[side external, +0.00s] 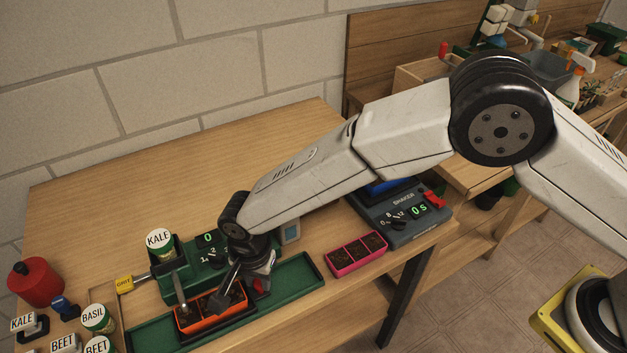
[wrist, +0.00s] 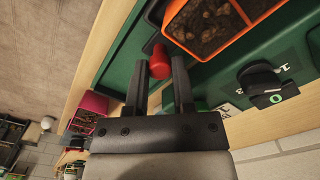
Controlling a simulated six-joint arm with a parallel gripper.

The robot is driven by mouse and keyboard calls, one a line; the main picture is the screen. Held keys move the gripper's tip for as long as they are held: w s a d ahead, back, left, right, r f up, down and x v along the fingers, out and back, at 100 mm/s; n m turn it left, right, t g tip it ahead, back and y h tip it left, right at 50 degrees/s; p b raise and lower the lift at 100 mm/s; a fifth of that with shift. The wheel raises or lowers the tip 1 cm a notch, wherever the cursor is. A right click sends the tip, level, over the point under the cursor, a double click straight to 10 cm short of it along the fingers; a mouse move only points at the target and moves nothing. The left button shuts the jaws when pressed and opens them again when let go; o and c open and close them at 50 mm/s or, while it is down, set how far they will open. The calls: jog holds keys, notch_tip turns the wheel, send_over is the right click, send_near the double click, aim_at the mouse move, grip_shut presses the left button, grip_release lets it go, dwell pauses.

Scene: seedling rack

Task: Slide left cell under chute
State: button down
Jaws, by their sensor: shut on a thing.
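An orange tray (side external: 242,304) with soil-filled cells sits in a long green channel (side external: 290,287) in the side view. It also shows in the wrist view (wrist: 216,54), in a black holder. A red knob (wrist: 159,62) stands beside the holder. My gripper (wrist: 160,66) is shut on this knob, one dark finger on each side. In the side view my gripper (side external: 258,285) is low over the channel at the tray's right end. A grey chute (side external: 180,287) comes down from the green KALE dispenser (side external: 178,285) over the tray's left part. Its exact alignment with the left cell is unclear.
A pink tray (side external: 357,254) and a dark shaker unit (side external: 405,213) stand to the right. A red canister (side external: 36,283), stamps and labelled jars (side external: 97,318) crowd the left. The channel is empty right of my gripper. The table behind the dispenser is clear.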

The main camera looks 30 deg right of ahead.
jog(key=shift+w+r, duration=0.1)
jog(key=c, duration=0.7)
grip_release()
jog(key=shift+r, duration=3.85)
